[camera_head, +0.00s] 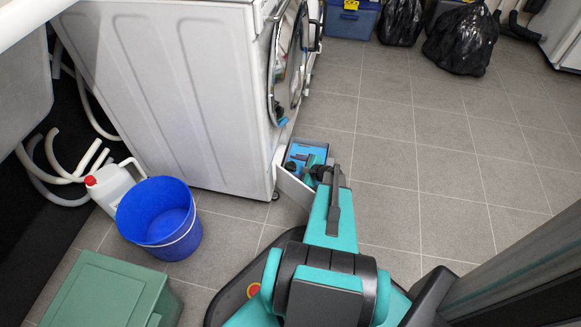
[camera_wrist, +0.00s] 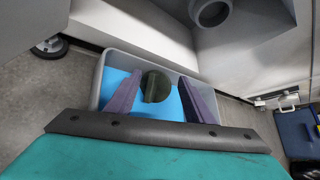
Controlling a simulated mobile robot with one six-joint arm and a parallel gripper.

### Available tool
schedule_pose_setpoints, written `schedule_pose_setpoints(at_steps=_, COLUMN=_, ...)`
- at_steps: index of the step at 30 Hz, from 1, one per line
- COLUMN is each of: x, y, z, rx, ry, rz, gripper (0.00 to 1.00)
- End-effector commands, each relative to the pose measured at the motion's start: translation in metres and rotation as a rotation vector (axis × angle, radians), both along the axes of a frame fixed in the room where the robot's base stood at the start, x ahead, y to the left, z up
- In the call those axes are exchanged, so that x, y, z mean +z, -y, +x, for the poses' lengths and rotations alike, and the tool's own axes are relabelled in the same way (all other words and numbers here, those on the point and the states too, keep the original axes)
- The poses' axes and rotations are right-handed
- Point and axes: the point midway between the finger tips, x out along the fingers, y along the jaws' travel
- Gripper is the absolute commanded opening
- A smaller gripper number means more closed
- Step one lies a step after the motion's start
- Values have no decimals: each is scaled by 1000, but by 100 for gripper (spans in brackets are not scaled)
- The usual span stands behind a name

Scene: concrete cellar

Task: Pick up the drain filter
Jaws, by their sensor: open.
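A dark olive round thing, which looks like the drain filter (camera_wrist: 156,88), shows in the wrist view over the blue floor of a shallow grey tray (camera_wrist: 102,82). My gripper (camera_wrist: 160,78) is open, with one purple finger on each side of the round thing. I see a gap between it and each finger, and I cannot tell their difference in height. In the head view the tray (camera_head: 292,186) stands on the floor by the washing machine (camera_head: 180,95), and my arm hides part of it and the filter.
A round opening (camera_wrist: 211,12) shows in the machine's low front in the wrist view. A blue bucket (camera_head: 160,215), a white jug (camera_head: 110,187) and a green box (camera_head: 105,290) stand left. Black bags (camera_head: 462,40) lie at the back. The tiled floor to the right is clear.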

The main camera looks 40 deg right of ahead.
Motion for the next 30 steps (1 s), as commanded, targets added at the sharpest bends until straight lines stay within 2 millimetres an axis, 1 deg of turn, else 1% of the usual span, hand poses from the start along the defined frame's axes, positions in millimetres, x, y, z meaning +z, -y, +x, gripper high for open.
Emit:
schedule_pose_setpoints(at_steps=7, x=0, y=0, z=0, rx=1, ry=0, rz=1, gripper=48)
schedule_pose_setpoints(at_steps=8, x=0, y=0, z=0, rx=1, ry=0, rz=1, gripper=46)
schedule_pose_setpoints(at_steps=15, x=0, y=-1, z=0, rx=2, ry=0, rz=0, gripper=6)
schedule_pose_setpoints(at_steps=23, x=1, y=-1, z=1, rx=2, ry=0, rz=0, gripper=5)
schedule_pose_setpoints(at_steps=26, x=4, y=-1, z=1, rx=2, ry=0, rz=0, gripper=5)
schedule_pose_setpoints(at_steps=30, x=13, y=-1, z=1, rx=3, ry=1, rz=-1, gripper=5)
